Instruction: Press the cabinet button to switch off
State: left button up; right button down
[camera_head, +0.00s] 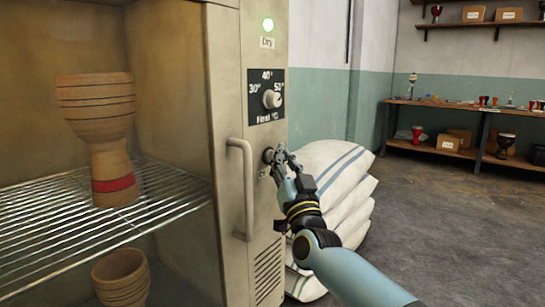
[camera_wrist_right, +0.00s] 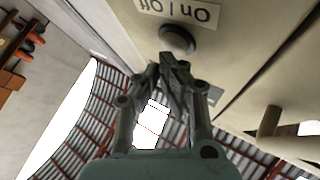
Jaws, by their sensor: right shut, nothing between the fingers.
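The cabinet (camera_head: 226,70) is beige, with its front panel facing me. A round dark button (camera_head: 267,155) sits on the panel below the heat dial. In the right wrist view the button (camera_wrist_right: 177,40) is under an upside-down "On / Off" label (camera_wrist_right: 180,10). My left gripper is not in view.
A heat dial (camera_head: 272,99) sits above the button and a vertical handle (camera_head: 247,190) to its left. Inside the cabinet, a wooden goblet drum (camera_head: 100,110) stands on a wire shelf (camera_head: 50,222), another (camera_head: 121,278) below. White sacks (camera_head: 340,170) are stacked behind my right arm.

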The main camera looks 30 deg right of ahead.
jog(key=shift+w, duration=0.1)
dwell(0.4)
jog(key=shift+w+a, duration=0.2)
jog(key=shift+w, duration=0.1)
jog(key=shift+s+d+p, duration=0.2)
jog(key=shift+s+p, duration=0.1)
jog(key=shift+s, duration=0.1)
jog(key=s+d+p, duration=0.2)
jog(key=s+p, duration=0.1)
jog(key=s, duration=0.2)
jog(key=shift+s+d, duration=0.15)
jog(key=shift+s, duration=0.15)
dwell(0.3)
dwell(0.4)
